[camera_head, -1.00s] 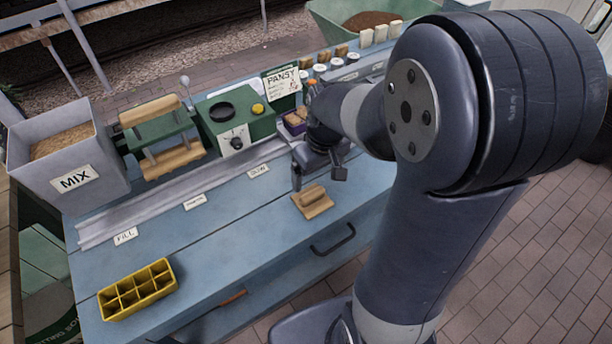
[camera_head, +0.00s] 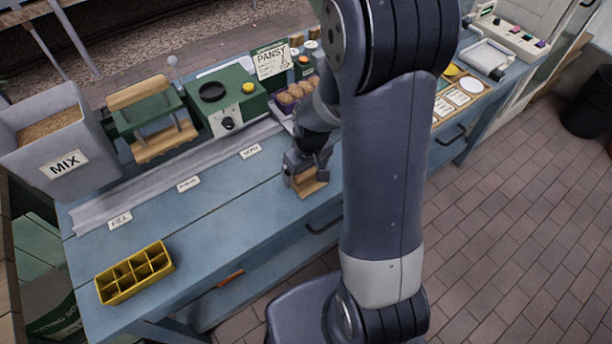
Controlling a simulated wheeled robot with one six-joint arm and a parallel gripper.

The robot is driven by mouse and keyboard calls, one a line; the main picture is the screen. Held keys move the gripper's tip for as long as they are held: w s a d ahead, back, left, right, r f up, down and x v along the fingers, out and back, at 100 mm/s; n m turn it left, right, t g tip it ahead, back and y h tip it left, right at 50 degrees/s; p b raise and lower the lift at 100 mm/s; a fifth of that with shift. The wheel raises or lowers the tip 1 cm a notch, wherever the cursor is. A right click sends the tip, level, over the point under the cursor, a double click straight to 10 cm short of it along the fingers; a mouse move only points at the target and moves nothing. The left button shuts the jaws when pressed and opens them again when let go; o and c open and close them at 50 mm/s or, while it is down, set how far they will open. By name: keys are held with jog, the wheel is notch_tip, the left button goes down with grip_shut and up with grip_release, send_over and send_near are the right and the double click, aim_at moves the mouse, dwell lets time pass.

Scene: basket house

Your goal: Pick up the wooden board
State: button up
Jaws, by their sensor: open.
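The wooden board (camera_head: 311,188) is a small tan piece lying on the blue bench near its front edge, right of the middle of the view. My gripper (camera_head: 308,180) is directly over it, pointing down, with its fingers low around or beside the raised part of the board. The gripper hides much of the board, so I cannot tell whether the fingers touch it. The jaws are open.
A yellow divided tray (camera_head: 136,287) sits at the bench's front left. A grey MIX bin (camera_head: 90,150), a green press (camera_head: 150,122) and a green machine with a dial (camera_head: 226,122) stand along the back. The bench middle (camera_head: 190,225) is clear.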

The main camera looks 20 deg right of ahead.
jog(key=shift+f, duration=0.25)
jog(key=c, duration=0.8)
notch_tip(320, 180, up, 10)
jog(key=shift+r, duration=0.1)
dwell(0.3)
